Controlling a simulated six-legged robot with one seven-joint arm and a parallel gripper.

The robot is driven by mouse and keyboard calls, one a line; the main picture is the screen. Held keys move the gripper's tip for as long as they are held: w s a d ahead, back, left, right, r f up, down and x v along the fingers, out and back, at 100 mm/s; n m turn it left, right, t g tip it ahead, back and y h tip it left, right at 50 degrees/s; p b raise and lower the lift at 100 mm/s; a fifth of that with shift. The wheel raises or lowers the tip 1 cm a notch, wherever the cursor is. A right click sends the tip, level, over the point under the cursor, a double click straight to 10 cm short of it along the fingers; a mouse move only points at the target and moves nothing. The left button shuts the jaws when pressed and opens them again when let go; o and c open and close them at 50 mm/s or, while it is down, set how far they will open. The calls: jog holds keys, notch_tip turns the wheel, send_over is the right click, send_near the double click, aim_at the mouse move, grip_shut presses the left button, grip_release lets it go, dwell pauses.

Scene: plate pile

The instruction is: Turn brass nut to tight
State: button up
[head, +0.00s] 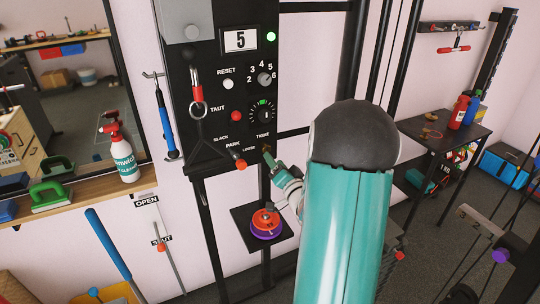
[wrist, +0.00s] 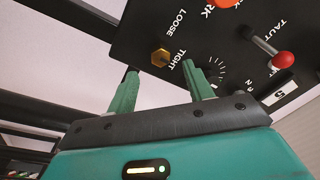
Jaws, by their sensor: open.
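The brass nut (wrist: 160,57) is a small gold hexagon on the underside edge of the black panel (wrist: 238,68) in the wrist view, beside the printed word TIGHT, with LOOSE printed farther off. In the head view the nut (head: 267,149) is a tiny brass spot at the panel's lower right. My gripper (wrist: 161,72) is open, its two green fingers apart with the nut between and just beyond their tips. No contact with the nut shows. In the head view the gripper (head: 272,161) is just below the nut, and my arm hides much of the area right of it.
The panel carries a red-handled lever (head: 238,157), a black dial (head: 261,110), a selector knob (head: 264,79) and a red-gripped hook (head: 197,100) close by. A small shelf with orange and purple plates (head: 266,224) stands below my gripper. A dark table (head: 455,133) is at right.

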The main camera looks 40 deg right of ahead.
jog(key=v, duration=0.8)
dwell(0.4)
